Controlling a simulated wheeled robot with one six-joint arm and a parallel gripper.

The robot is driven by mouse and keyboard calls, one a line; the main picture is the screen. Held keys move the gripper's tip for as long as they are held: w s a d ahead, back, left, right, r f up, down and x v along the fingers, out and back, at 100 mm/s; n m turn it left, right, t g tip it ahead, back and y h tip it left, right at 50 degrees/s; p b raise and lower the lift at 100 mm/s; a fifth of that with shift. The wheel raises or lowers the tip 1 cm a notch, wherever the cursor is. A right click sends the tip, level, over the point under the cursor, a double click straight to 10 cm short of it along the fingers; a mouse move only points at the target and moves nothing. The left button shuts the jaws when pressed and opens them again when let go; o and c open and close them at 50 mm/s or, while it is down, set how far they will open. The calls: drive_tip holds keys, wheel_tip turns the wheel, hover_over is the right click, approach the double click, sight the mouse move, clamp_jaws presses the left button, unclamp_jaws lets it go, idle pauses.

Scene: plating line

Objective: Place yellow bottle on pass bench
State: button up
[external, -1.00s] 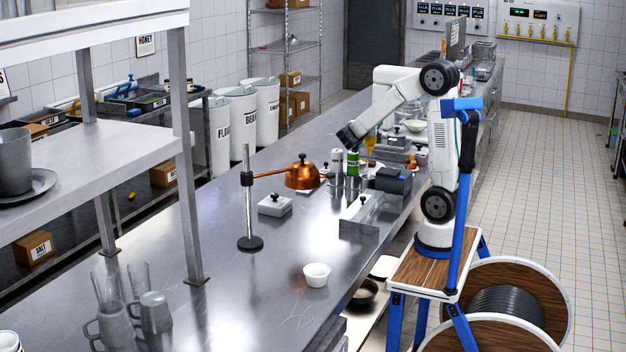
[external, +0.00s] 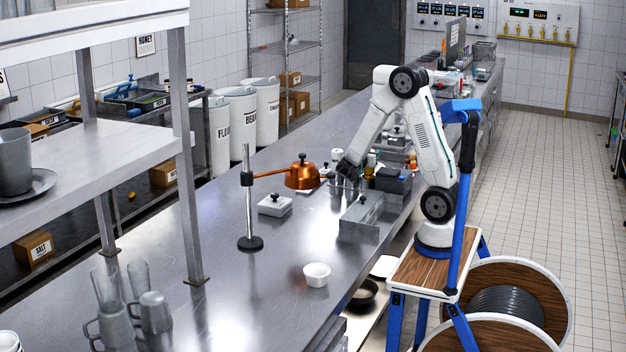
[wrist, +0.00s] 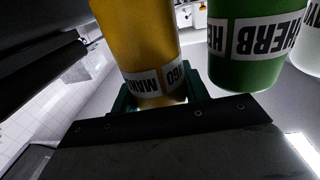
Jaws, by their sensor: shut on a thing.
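The yellow bottle (wrist: 140,45) shows large in the wrist view, with a white band label that reads upside down, partly "MANGO". My gripper (wrist: 158,98) is shut on it, with teal finger parts at both sides of the bottle. In the external view my gripper (external: 348,168) is low over the long steel bench (external: 330,215), among small bottles and containers. The yellow bottle is mostly hidden there by my arm. I cannot tell which surface is called the pass bench.
A green HERB bottle (wrist: 245,50) stands close right of the yellow one, with a pale bottle (wrist: 306,45) beyond. A copper dome lamp (external: 302,176) on a stand, a dark grey box (external: 393,181) and a steel holder (external: 361,213) are near.

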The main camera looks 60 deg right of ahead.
drive_tip(key=shift+f, duration=0.9)
drive_tip(key=o, duration=0.8)
drive_tip(key=shift+a, duration=0.1)
